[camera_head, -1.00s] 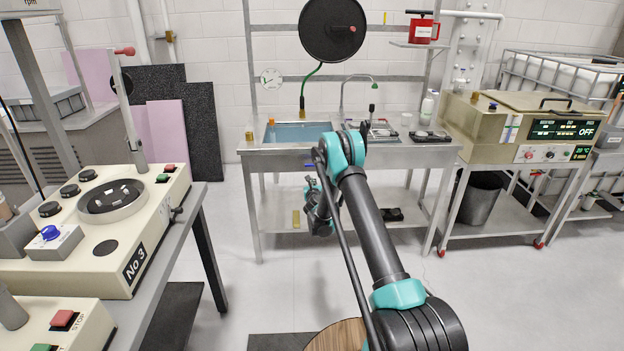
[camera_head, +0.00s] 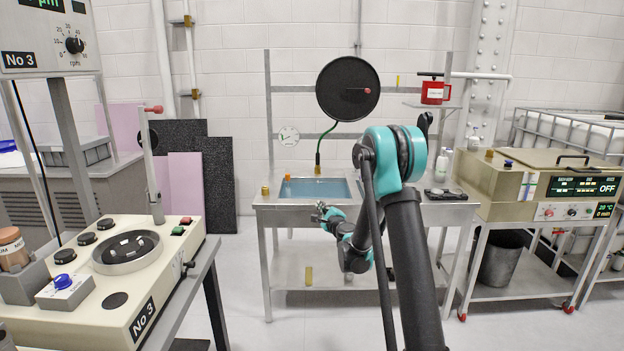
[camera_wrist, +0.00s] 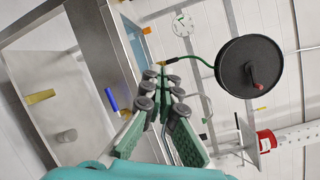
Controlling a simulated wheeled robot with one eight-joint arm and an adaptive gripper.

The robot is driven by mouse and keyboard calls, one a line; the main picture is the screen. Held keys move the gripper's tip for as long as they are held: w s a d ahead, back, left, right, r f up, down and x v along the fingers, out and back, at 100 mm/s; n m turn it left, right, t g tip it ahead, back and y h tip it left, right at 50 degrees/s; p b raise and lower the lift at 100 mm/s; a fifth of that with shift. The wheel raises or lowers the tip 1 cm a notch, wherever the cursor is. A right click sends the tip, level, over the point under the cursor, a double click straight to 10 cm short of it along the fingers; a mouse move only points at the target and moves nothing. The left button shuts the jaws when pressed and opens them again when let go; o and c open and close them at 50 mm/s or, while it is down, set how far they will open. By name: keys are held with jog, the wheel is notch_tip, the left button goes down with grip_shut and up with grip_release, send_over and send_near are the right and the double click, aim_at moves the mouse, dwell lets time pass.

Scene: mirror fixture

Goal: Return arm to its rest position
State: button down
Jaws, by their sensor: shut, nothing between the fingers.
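My arm rises from the lower right of the head view, bends at a raised teal elbow, and its forearm hangs down on the left side. My gripper (camera_head: 323,212) is at the end of it, small in the head view, in front of the steel sink bench (camera_head: 290,203). In the wrist view my gripper (camera_wrist: 165,92) shows green fingers with dark joints, drawn together and empty. Nothing is held. The wrist view is tilted and shows the bench (camera_wrist: 88,35) behind the fingers.
A cream No 3 machine (camera_head: 120,298) stands on a table at the left. A black disc (camera_head: 347,88) hangs above the sink (camera_head: 315,188). A gold bath unit (camera_head: 545,180) on a cart and a grey bin (camera_head: 500,262) stand right. Open floor lies between the table and bench.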

jog(key=s+r+n+g+y, duration=0.15)
jog(key=s+n+g, duration=0.45)
jog(key=s+n, duration=1.1)
jog(key=s+d+f+n+g+h, duration=0.1)
jog(key=s+d, duration=0.4)
jog(key=s, duration=0.6)
jog(key=s+d+f+n+g+h, duration=0.1)
jog(key=s+d+f+g+h, duration=0.2)
jog(key=s, duration=0.8)
jog(key=s+d+f+n+g+h, duration=0.1)
jog(key=s+d+f+g+h, duration=0.1)
jog(key=s+d+f, duration=0.5)
jog(key=s+h, duration=0.1)
jog(key=s, duration=0.3)
jog(key=shift+s+d+n+g, duration=0.2)
jog(key=shift+s+n+g, duration=0.1)
